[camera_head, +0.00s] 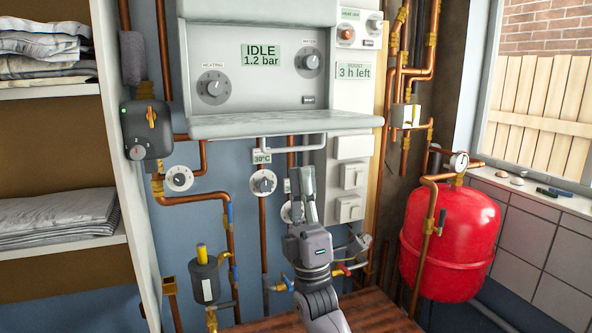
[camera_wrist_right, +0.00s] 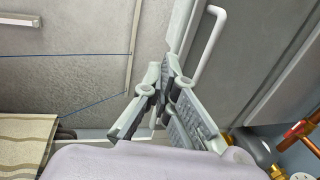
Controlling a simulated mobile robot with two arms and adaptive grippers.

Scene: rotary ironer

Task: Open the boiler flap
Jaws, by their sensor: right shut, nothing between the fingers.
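The boiler (camera_head: 265,28) hangs on the blue wall, its front panel with display and knobs uncovered. The grey flap (camera_head: 280,124) is folded down below that panel and sticks out toward me, seen nearly edge-on. Its pale bar handle (camera_head: 292,149) hangs on the underside. My right gripper (camera_head: 302,178) points up below the flap, beneath the handle. In the right wrist view the gripper (camera_wrist_right: 172,75) has its fingers together and empty. The handle (camera_wrist_right: 209,48) is just right of the fingertips, and the fingers are not around it. My left gripper is out of view.
Copper pipes and valves (camera_head: 263,183) run below the boiler. White switch boxes (camera_head: 352,176) are right of my gripper. A red tank (camera_head: 450,240) stands at the right. Shelves with folded cloth (camera_head: 55,218) are at the left. A wooden surface (camera_head: 380,312) lies below.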

